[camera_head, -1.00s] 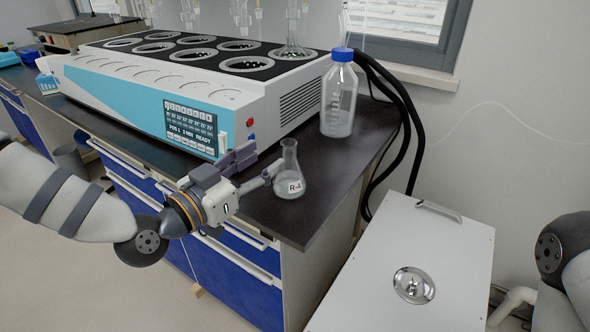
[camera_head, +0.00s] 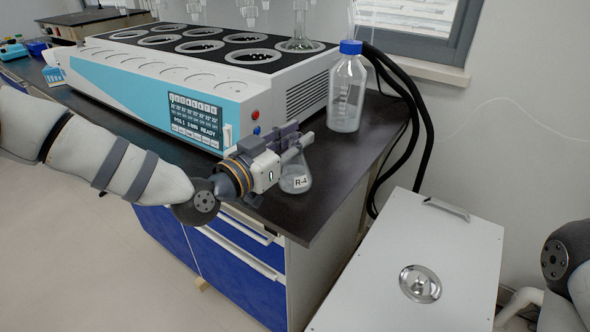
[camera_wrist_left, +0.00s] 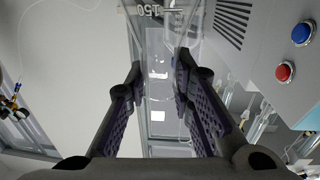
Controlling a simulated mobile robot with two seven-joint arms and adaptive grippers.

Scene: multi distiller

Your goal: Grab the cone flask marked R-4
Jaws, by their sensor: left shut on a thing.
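The cone flask marked R-4 (camera_head: 297,182) stands upright on the dark bench top near its front right corner, its label facing me. My left gripper (camera_head: 299,143) reaches over it from the left and is shut on its neck, which the fingers mostly hide. In the left wrist view, the two dark fingers (camera_wrist_left: 159,78) stand on either side of clear glass; the flask's outline is hard to make out there. My right gripper is out of view; only part of the right arm shows at the right edge.
A blue-capped bottle (camera_head: 347,98) stands just behind and right of the flask. The blue and white distiller (camera_head: 150,88) fills the bench behind and left of my left gripper. Black hoses (camera_head: 423,130) hang past the bench's right edge. A white lidded box (camera_head: 408,245) stands right of the bench.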

